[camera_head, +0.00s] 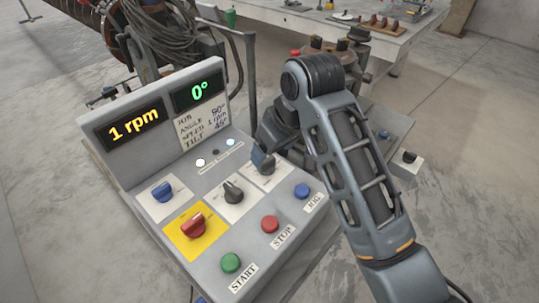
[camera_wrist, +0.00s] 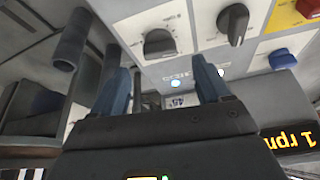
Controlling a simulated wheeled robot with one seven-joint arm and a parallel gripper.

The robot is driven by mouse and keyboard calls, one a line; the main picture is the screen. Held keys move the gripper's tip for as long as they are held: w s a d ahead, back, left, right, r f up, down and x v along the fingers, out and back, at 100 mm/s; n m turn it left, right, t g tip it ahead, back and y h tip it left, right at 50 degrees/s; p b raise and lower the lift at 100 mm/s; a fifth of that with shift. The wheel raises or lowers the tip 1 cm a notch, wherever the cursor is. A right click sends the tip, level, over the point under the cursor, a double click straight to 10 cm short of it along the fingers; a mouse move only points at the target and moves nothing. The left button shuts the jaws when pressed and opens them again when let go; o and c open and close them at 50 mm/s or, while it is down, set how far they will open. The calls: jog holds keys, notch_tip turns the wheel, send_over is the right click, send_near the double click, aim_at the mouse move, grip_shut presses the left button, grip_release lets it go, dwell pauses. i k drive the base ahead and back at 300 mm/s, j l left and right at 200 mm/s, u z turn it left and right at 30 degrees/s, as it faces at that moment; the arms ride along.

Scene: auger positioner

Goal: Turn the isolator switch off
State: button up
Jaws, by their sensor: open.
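The isolator switch is a red rotary handle (camera_head: 193,224) on a yellow plate (camera_head: 180,240) at the lower left of the control panel in the head view. In the wrist view, part of its red handle (camera_wrist: 309,8) and yellow plate (camera_wrist: 287,17) show at the top right corner. My gripper (camera_head: 263,161) is over the right part of the panel, up and right of the isolator and apart from it. In the wrist view its two blue fingers (camera_wrist: 162,86) are spread, with nothing held between them. The arm partly hides the panel's right side.
A black knob (camera_head: 233,191) lies between my gripper and the isolator. A blue knob (camera_head: 162,191) is above the isolator. Green (camera_head: 231,262), red (camera_head: 270,224) and blue (camera_head: 302,191) buttons line the front. The displays (camera_head: 137,126) read 1 rpm and 0°.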

aim_at(194, 228)
jog(key=k, duration=1)
